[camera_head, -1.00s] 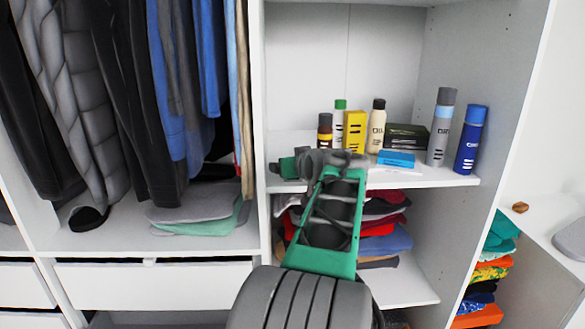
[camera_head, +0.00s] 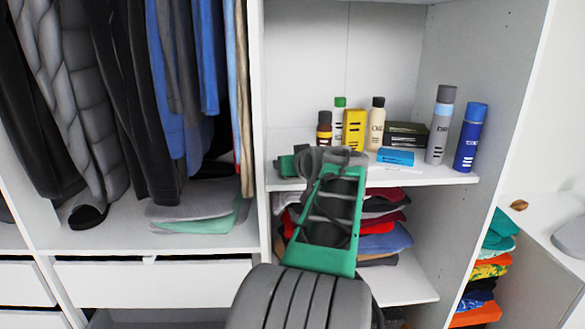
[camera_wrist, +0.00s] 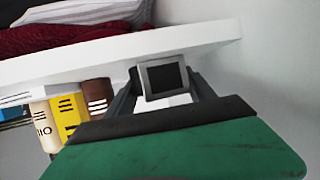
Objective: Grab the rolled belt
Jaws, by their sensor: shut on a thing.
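My gripper (camera_wrist: 164,92) shows in the wrist view, its green palm in front and its two dark fingers reaching away. It is shut on the rolled belt (camera_wrist: 165,78), which shows as a small dark piece with a square grey frame, like a buckle, between the fingers. The belt is close to the edge of the shelf board (camera_wrist: 190,38); I cannot tell whether it touches it. In the head view, the green end of my gripper (camera_head: 288,165) is at the left of the middle shelf. The belt and fingertips are hidden there.
On the middle shelf (camera_head: 440,173) stand a brown bottle (camera_head: 324,131), a yellow box (camera_head: 354,130), a blue box (camera_head: 395,156) and several other bottles. Folded clothes (camera_head: 385,240) lie below. A divider (camera_head: 257,110) stands left; hanging clothes (camera_head: 130,90) are beyond it.

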